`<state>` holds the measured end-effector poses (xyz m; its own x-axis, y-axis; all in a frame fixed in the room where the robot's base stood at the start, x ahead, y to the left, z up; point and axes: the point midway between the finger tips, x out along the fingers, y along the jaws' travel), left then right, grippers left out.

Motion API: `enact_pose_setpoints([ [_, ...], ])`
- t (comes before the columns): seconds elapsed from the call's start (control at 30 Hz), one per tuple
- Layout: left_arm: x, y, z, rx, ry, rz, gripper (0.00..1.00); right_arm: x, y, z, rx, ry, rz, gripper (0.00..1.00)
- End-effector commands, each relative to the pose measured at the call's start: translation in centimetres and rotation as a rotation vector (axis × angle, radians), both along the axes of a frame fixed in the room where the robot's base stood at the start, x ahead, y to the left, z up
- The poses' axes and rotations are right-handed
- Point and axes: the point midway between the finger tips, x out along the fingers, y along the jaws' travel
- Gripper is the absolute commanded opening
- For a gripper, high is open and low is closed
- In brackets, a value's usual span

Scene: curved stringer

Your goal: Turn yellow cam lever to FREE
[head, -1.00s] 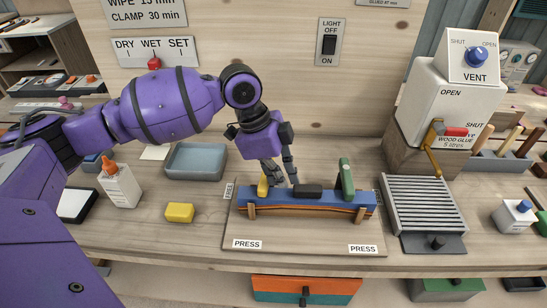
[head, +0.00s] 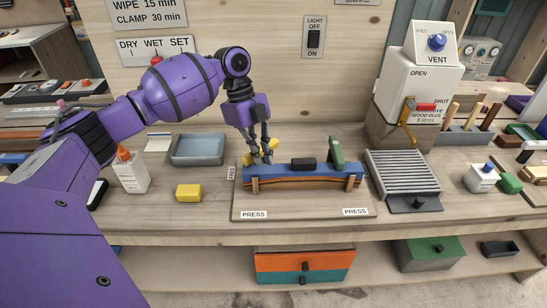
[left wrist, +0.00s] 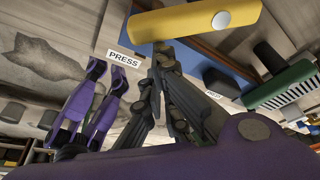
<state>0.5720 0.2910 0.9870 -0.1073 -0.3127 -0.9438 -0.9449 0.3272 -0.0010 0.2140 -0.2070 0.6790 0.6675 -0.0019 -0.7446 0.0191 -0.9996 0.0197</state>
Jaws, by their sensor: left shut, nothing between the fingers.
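The yellow cam lever (head: 247,160) is at the left end of the blue bar (head: 318,170) of the clamp fixture. In the head view, yellow shows on both sides of my left gripper (head: 267,160), whose fingers hide its middle. The left wrist view shows the lever (left wrist: 185,24) as a long yellow bar just beyond my shut, empty fingertips (left wrist: 163,48). Whether they touch it I cannot tell. A green lever (head: 336,152) stands at the bar's right end; it also shows in the left wrist view (left wrist: 285,85).
A black block (head: 303,164) sits on the bar. A yellow block (head: 188,192), a glue bottle (head: 132,172) and a grey tray (head: 199,149) are to the left. A ribbed grey rack (head: 403,176) and a white glue tank (head: 418,90) are to the right.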

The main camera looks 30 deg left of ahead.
Motion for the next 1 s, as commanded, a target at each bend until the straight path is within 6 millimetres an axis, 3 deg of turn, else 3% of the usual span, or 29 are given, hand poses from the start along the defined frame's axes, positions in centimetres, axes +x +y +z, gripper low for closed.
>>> enact_pose_setpoints([
  [0.5, 0.1, 3.7, 0.0, 0.0, -0.001, 0.007, 0.0, 0.4, 0.6, 0.9, 0.008, -0.004, 0.015, 0.4],
  [1.0, 0.7, 5.4, 0.0, 0.0, 0.0, 0.006, 0.0, 0.2, 0.4, 0.8, 0.008, 0.001, 0.008, 0.4],
])
